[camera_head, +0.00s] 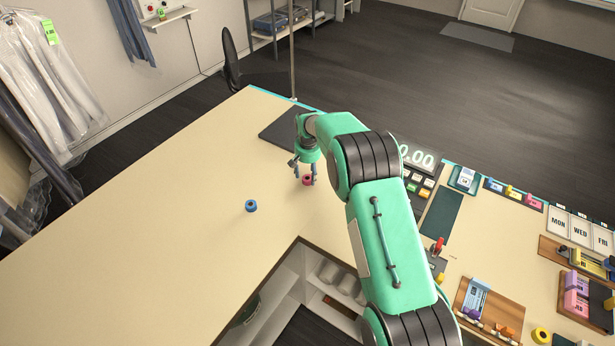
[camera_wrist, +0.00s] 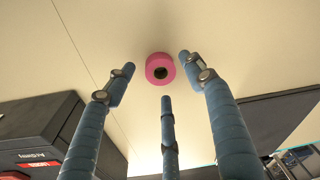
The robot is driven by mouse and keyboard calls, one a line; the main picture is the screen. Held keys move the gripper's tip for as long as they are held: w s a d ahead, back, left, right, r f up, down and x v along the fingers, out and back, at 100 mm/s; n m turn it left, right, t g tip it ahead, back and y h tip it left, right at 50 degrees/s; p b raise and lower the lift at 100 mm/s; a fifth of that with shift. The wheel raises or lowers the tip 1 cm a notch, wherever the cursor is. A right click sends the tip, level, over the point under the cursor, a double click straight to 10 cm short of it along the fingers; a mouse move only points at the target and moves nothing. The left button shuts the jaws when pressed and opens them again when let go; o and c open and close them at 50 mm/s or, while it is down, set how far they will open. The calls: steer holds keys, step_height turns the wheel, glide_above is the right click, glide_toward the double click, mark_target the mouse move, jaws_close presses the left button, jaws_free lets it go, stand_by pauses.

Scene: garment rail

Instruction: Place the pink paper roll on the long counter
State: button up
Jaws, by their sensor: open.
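The pink paper roll (camera_head: 307,180) sits on the cream top of the long counter (camera_head: 185,215), just beneath my gripper in the head view. In the wrist view the pink roll (camera_wrist: 160,69) lies beyond the fingertips, with its dark centre hole showing. My gripper (camera_head: 305,172) is open, its blue fingers spread around and short of the roll. In the wrist view the fingers of my gripper (camera_wrist: 158,85) stand apart with nothing between them; I see no contact with the roll.
A blue roll (camera_head: 251,205) stands on the counter to the left. A dark flat pad (camera_head: 290,127) lies behind my gripper. A register display (camera_head: 416,157) and several small items crowd the right side. The counter's left part is clear.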

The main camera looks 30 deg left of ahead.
mark_target(308, 181)
step_height(308, 181, up, 10)
steer(key=shift+s+d+b, duration=0.3)
steer(key=shift+s+b, duration=0.1)
steer(key=shift+s, duration=0.05)
stand_by(0.7)
stand_by(0.3)
